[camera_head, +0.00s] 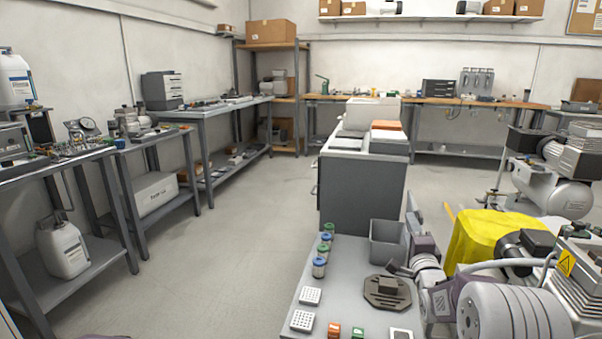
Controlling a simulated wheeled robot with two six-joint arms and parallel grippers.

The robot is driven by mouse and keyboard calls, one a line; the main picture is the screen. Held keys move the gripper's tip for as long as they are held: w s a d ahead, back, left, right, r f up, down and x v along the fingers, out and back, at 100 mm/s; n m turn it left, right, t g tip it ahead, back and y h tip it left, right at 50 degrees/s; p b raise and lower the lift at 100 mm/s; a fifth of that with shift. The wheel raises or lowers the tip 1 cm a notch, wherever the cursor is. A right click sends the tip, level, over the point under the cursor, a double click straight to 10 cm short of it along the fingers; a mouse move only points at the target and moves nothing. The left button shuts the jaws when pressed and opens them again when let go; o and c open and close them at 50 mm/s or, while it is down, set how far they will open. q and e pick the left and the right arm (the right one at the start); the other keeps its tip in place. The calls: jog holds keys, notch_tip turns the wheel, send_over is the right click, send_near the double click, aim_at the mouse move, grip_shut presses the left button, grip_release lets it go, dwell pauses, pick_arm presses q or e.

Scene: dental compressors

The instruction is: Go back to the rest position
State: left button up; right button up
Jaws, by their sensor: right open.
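My right gripper (404,243) is above the right part of the grey work table (340,262), near the grey square bin and the dark round fixture. It is open, and I see nothing between its fingers. My right arm comes in from the right, partly in front of the machine parts there. My left gripper is not in view; only a small purple sliver shows at the bottom left edge.
On the table stand a grey bin (388,243), a dark fixture (387,292), several green- and blue-topped jars (320,266) and white perforated blocks (302,321). The floor at left (225,245) is clear.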

jog(key=s+a+r+n+g+y+p, duration=0.2)
jog(key=s+a, duration=0.2)
jog(key=a, duration=0.3)
jog(key=s+a+f+n+g+p, duration=0.2)
jog(key=s+a+f+n+g, duration=0.25)
jog(key=s+f, duration=0.3)
jog(key=s+f+n+g, duration=0.6)
jog(key=s, duration=0.7)
jog(key=s+f+n+g, duration=0.5)
jog(key=s+f+n, duration=0.15)
jog(key=s, duration=0.55)
pick_arm(q)
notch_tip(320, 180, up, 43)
jog(key=p, duration=3.8)
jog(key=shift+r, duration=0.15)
pick_arm(e)
notch_tip(320, 180, up, 38)
jog(key=shift+w+a+f+m+y, duration=0.2)
jog(key=shift+a+m+y, duration=0.1)
jog(key=shift+a+m, duration=0.1)
jog(key=shift+d, duration=0.1)
